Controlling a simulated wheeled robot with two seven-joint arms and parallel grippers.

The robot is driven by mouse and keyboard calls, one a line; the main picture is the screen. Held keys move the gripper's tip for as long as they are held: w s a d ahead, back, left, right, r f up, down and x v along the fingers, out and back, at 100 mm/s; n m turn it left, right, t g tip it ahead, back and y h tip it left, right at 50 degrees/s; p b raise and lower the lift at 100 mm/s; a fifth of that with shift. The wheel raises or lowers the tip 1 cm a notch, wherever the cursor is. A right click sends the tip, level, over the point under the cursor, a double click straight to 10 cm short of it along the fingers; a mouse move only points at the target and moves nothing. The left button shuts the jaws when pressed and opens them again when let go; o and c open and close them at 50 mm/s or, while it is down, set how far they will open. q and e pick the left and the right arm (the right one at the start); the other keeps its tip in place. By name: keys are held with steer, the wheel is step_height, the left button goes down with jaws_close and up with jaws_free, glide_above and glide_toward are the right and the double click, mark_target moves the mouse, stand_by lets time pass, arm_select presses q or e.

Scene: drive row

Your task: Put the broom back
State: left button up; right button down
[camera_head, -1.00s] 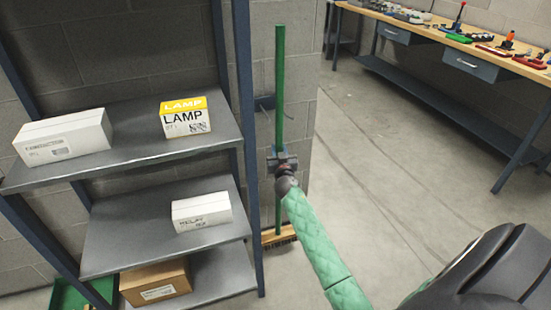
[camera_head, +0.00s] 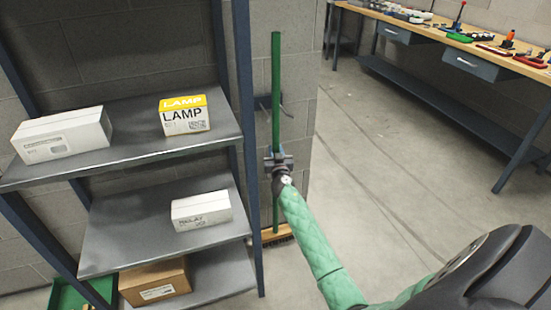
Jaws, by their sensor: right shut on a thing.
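The broom (camera_head: 276,80) has a long green handle and a wooden head with dark bristles. It stands upright by the end of the grey block wall, just right of the shelf rack. Its head (camera_head: 274,236) is low, near the floor; I cannot tell whether it touches. My right gripper (camera_head: 277,163) is shut on the green handle around its middle. A dark wall bracket (camera_head: 264,102) shows at the wall behind the handle, above the gripper. I cannot tell whether the handle touches it. My left gripper is out of view.
The shelf rack (camera_head: 130,142) at left holds a lamp box (camera_head: 184,114), white boxes (camera_head: 62,135) (camera_head: 201,210) and a brown box (camera_head: 155,281). A workbench (camera_head: 465,45) with tools stands at the back right. The floor (camera_head: 375,150) between is clear.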

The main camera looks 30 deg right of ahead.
steer(key=f, duration=0.3)
steer(key=shift+w+b, duration=0.2)
steer(key=shift+b, duration=0.15)
steer(key=shift+f, duration=0.2)
steer(key=c, duration=1.1)
jaws_free()
steer(key=shift+c, duration=0.2)
steer(key=b+v, duration=0.1)
steer(key=v, duration=1.1)
steer(key=shift+s+r, duration=0.1)
steer(key=shift+r, duration=0.05)
